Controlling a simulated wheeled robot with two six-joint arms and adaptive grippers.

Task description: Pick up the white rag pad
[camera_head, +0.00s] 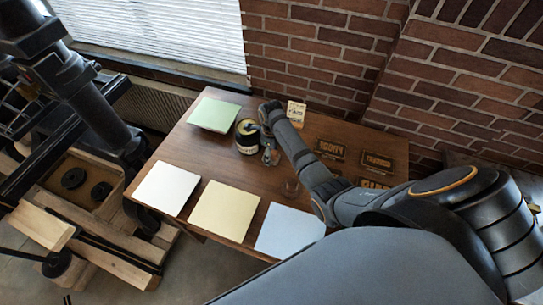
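The white rag pad (167,188) lies flat at the front left of the wooden table (310,135). It looks like a thin square sheet, left of a yellow pad (224,209). My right arm reaches across the table from the right. My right gripper (269,155) is over the table beside a dark round tin (247,137), well to the right of the white pad and apart from it. Its fingers are small and dark, so I cannot tell whether they are open. I cannot make out my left gripper.
A blue pad (289,231) lies at the front and a green pad (214,115) at the back left. Several dark lettered blocks (377,161) and a small card (296,112) are on the right side. Dark machinery and a wooden frame (95,205) stand close to the table's left edge.

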